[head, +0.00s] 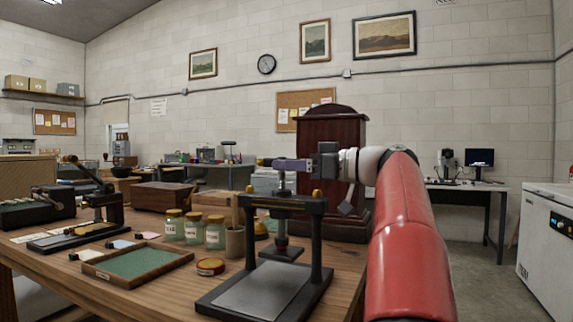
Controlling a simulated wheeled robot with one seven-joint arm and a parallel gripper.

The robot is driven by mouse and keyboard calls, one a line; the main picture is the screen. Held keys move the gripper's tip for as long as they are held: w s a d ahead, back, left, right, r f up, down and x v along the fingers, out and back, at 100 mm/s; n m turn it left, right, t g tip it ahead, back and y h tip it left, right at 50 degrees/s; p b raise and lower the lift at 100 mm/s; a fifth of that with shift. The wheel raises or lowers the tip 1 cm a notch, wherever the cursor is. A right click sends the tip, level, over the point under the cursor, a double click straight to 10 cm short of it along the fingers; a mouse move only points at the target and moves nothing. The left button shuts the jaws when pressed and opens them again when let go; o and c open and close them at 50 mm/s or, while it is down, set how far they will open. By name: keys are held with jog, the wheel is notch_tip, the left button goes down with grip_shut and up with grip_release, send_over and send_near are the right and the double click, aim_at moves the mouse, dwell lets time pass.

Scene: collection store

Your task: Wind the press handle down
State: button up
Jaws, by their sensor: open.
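The small press (318,235) stands on the near edge of the wooden bench, with a black frame, two posts and a flat grey base. Its upper plate (285,253) hangs from the central screw, with a visible gap above the base. The press handle (266,162) is at the top of the screw, seen nearly edge-on and partly covered by my gripper. My gripper (292,164) is open and reaches in from the right at the handle's height. Whether its fingers touch the handle cannot be told.
A green-lined tray (138,278), a round tin (210,266), labelled jars (193,228) and a brush pot (235,243) stand left of the press. A dark wooden cabinet (330,135) rises behind it. Floor shows to the right, before a white chest (545,240).

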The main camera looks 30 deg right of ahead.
jog(key=shift+w+a, duration=0.35)
jog(key=shift+w, duration=0.05)
jog(key=shift+c, duration=0.4)
grip_shut()
jog(key=shift+f+m+t+h+b, duration=0.1)
jog(key=shift+m+t+h+b, duration=0.2)
jog(key=shift+h+b, duration=0.1)
